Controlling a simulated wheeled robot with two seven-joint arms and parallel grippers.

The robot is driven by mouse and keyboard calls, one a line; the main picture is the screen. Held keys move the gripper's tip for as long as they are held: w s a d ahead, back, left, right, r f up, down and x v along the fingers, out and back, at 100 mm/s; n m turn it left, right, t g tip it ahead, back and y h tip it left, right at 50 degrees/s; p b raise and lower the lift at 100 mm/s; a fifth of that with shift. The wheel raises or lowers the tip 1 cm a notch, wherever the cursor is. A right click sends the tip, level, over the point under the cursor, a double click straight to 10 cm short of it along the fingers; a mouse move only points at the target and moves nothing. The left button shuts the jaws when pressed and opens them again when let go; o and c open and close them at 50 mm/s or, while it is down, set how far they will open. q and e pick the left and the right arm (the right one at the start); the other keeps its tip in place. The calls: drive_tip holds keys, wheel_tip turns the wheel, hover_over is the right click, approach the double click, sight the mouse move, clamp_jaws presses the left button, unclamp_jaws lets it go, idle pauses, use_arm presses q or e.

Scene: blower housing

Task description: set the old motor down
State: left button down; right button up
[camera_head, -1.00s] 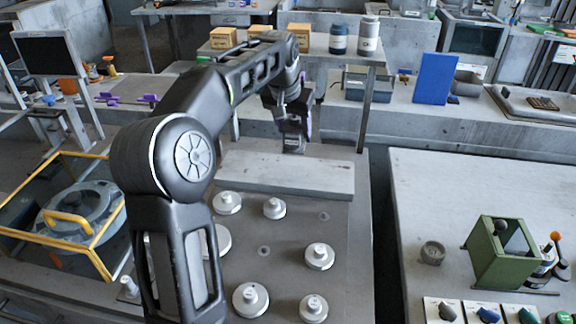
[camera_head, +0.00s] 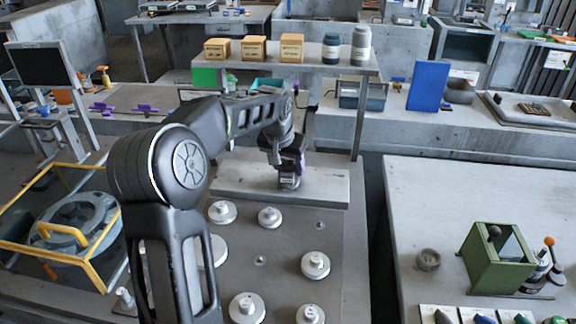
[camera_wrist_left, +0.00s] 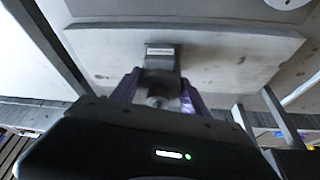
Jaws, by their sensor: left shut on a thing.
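The old motor (camera_head: 289,181) is a small dark grey block with a pale label, held upright at the slab. My left gripper (camera_head: 288,165), with purple fingers, is shut on it from above. In the left wrist view the motor (camera_wrist_left: 161,58) sits between the purple fingertips of my left gripper (camera_wrist_left: 158,84). The light grey slab (camera_head: 240,186) lies under the motor. The motor's lower end is at or just above the slab's top; I cannot tell whether it touches. My right gripper is not in view.
Several pale round knobbed parts (camera_head: 316,265) stand on the bench in front of the slab. A yellow-framed case (camera_head: 85,265) with a blower housing is at left. A shelf (camera_head: 400,68) with boxes and bottles stands behind. The right table has a green box (camera_head: 497,262).

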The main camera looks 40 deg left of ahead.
use_arm(q)
drive_tip(key=shift+f, duration=0.15)
drive_tip(key=shift+f, duration=0.2)
drive_tip(key=c, duration=0.6)
unclamp_jaws()
drive_tip(key=shift+o, duration=0.2)
drive_tip(key=shift+r, duration=0.1)
drive_tip(key=shift+s+r, duration=0.15)
drive_tip(key=shift+r, duration=0.35)
drive_tip(key=b+v, duration=0.1)
drive_tip(key=v, duration=1)
drive_tip(key=shift+s+d, duration=0.1)
drive_tip(key=shift+s, duration=0.05)
